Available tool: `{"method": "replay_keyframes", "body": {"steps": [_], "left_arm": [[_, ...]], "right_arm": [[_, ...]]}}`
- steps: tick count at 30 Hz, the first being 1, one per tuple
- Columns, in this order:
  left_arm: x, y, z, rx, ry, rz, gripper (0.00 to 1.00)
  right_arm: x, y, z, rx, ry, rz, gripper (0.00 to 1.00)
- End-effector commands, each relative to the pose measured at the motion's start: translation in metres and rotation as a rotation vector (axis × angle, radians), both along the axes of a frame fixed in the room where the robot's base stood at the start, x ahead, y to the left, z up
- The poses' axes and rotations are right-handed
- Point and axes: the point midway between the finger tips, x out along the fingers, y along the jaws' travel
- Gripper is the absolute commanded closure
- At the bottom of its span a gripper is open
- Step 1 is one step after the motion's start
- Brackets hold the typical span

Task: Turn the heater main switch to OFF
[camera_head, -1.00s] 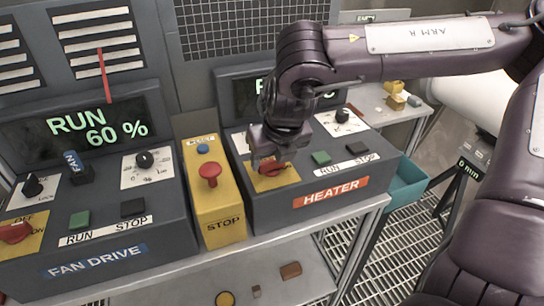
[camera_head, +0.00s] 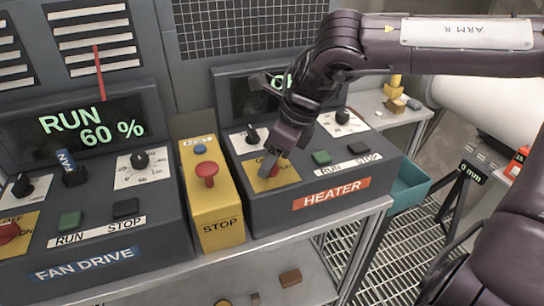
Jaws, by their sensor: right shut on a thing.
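The heater box (camera_head: 325,195) is dark grey, with a red HEATER label on its front. Its red main switch (camera_head: 274,171) sits on a yellow plate (camera_head: 285,178) at the box's left front. My right gripper (camera_head: 268,165) reaches down from above and is shut on this switch, hiding most of it. The switch's exact angle is hard to tell. The heater display (camera_head: 275,82) is partly hidden by my right arm; its visible green lettering looks like it starts with "O". My left gripper is not in view.
A yellow STOP box (camera_head: 212,215) with a red mushroom button (camera_head: 206,174) stands just left of the heater. The fan drive box (camera_head: 85,230) is further left and shows RUN 60 %. A teal bin (camera_head: 408,188) is at the right.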

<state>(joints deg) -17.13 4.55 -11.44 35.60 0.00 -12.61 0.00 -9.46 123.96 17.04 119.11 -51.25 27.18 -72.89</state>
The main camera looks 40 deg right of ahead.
Motion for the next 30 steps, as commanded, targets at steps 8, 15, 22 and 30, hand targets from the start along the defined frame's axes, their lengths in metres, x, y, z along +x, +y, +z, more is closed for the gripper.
{"method": "replay_keyframes", "body": {"steps": [8, 15, 22, 30], "left_arm": [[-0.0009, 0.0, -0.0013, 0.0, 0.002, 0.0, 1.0], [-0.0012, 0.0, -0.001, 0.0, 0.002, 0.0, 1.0], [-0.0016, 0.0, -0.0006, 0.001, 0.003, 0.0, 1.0], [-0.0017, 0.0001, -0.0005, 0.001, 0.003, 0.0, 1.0]], "right_arm": [[0.0016, -0.0026, 0.0004, -0.003, 0.001, 0.259, 0.66], [0.0027, -0.0033, 0.0005, -0.005, 0.001, 0.464, 0.66], [0.0037, -0.0035, 0.0008, -0.004, 0.0, 0.607, 0.66], [0.0042, -0.0033, 0.001, -0.003, -0.001, 0.694, 0.66]]}}
